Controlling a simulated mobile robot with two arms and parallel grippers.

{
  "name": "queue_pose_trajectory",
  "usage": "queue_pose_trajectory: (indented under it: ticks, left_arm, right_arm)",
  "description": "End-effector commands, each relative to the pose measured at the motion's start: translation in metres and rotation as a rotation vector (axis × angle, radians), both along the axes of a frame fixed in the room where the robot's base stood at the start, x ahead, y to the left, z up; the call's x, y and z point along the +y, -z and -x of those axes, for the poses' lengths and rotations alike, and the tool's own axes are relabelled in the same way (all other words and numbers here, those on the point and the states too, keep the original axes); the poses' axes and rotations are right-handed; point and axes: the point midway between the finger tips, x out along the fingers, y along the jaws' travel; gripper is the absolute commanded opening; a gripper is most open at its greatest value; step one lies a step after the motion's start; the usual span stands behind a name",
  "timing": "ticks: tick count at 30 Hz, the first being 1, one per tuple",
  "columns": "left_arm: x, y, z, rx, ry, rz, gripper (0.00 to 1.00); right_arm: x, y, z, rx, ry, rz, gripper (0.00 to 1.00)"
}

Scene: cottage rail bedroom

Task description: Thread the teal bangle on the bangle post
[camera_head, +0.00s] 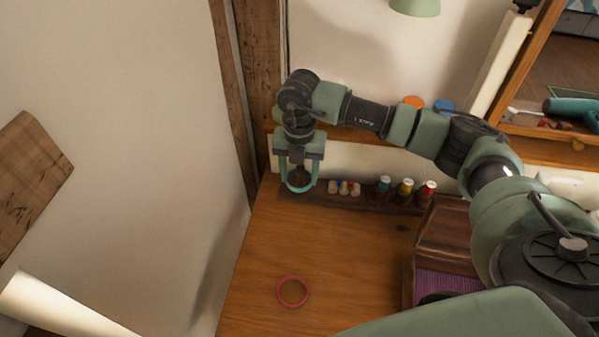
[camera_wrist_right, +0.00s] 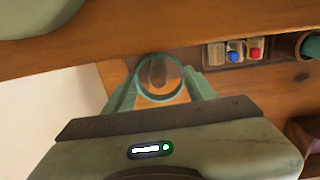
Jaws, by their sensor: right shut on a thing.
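My right gripper (camera_head: 299,178) points down above the back left of the wooden desk. It is shut on the teal bangle (camera_head: 298,190), which hangs between its fingertips. In the right wrist view the teal bangle (camera_wrist_right: 139,78) is a ring held at the fingers (camera_wrist_right: 160,88). A brown wooden shape (camera_wrist_right: 157,72) shows through the ring; it may be the bangle post. I cannot tell whether the ring is around it or only in line with it. My left gripper is not in view.
A red bangle (camera_head: 292,291) lies flat on the desk (camera_head: 340,240). A dark rack (camera_head: 360,201) with small bottles runs along the back. A wooden box with purple lining (camera_head: 447,284) stands at right. A shelf (camera_head: 350,133) crosses the wall. The desk's front middle is mostly clear.

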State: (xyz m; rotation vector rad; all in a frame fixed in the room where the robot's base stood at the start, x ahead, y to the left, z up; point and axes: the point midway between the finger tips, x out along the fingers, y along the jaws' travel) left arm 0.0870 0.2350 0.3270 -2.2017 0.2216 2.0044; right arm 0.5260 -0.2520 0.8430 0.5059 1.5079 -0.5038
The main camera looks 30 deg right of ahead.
Motion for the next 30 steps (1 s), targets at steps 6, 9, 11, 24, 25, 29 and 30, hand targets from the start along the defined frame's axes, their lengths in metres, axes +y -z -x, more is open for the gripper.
queue_pose_trajectory:
  ticks: [6,9,11,24,25,29,30]
  left_arm:
    - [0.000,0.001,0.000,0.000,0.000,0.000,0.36]
    - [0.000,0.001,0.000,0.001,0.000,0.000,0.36]
    - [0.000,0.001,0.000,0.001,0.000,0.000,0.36]
    - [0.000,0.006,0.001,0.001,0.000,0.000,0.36]
    - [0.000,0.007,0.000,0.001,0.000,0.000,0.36]
    - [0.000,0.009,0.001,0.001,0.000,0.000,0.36]
    - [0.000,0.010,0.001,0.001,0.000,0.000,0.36]
  right_arm:
    - [-0.001,0.003,0.001,0.005,0.002,0.001,0.16]
    - [-0.001,0.003,0.001,0.005,0.002,0.001,0.16]
    - [-0.001,0.003,0.001,0.005,0.002,0.001,0.16]
    - [-0.002,0.011,0.001,0.007,0.003,0.002,0.16]
    - [-0.002,0.012,0.001,0.007,0.003,0.002,0.16]
    - [-0.002,0.015,0.001,0.008,0.003,0.002,0.16]
    - [-0.002,0.016,0.001,0.007,0.003,0.002,0.16]
